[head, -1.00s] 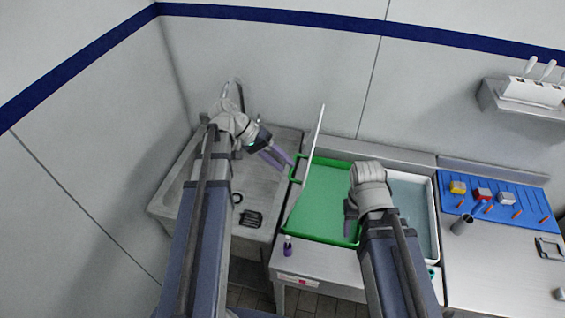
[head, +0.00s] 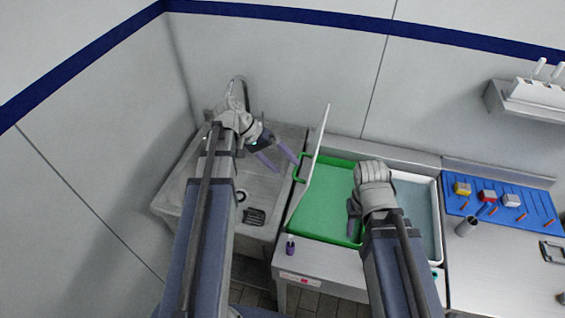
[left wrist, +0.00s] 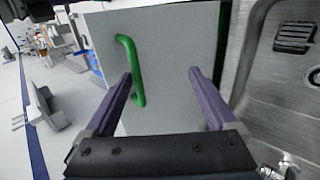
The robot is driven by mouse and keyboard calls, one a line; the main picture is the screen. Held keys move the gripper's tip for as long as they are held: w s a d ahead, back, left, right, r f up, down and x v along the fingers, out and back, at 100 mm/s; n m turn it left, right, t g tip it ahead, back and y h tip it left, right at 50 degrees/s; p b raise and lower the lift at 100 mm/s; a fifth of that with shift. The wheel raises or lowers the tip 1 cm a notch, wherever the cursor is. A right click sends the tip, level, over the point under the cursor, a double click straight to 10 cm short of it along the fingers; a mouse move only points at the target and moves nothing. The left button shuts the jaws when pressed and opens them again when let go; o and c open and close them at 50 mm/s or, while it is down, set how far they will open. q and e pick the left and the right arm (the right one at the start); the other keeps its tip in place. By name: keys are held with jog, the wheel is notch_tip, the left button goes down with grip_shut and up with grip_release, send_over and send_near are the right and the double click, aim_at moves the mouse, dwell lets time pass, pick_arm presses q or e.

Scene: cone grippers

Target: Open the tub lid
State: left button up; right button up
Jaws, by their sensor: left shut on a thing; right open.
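The tub lid (head: 312,170) is a thin pale panel standing steeply raised at the left side of the green tub (head: 330,204). A green handle (left wrist: 139,70) is on the lid's face towards my left gripper. My left gripper (head: 277,157) is at this handle, left of the lid. In the left wrist view its purple fingers (left wrist: 165,98) look well apart, one beside the handle; I take it as shut on the handle, but the contact is unclear. My right gripper (head: 353,218) is open and empty over the tub's right side, its fingers partly hidden.
A steel sink (head: 262,190) with a tap lies left of the tub. A white-rimmed basin (head: 438,220) is right of it. A small purple bottle (head: 290,246) stands at the front left corner. A blue mat (head: 500,212) with several small items lies further right.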

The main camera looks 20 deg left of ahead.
pick_arm(q)
jog(key=p+v, duration=0.5)
jog(key=v, duration=0.2)
jog(key=shift+r+p, duration=0.15)
jog(key=shift+p, duration=0.2)
jog(key=shift+c, duration=0.2)
jog(key=shift+a+r, duration=0.1)
jog(key=shift+a, duration=0.2)
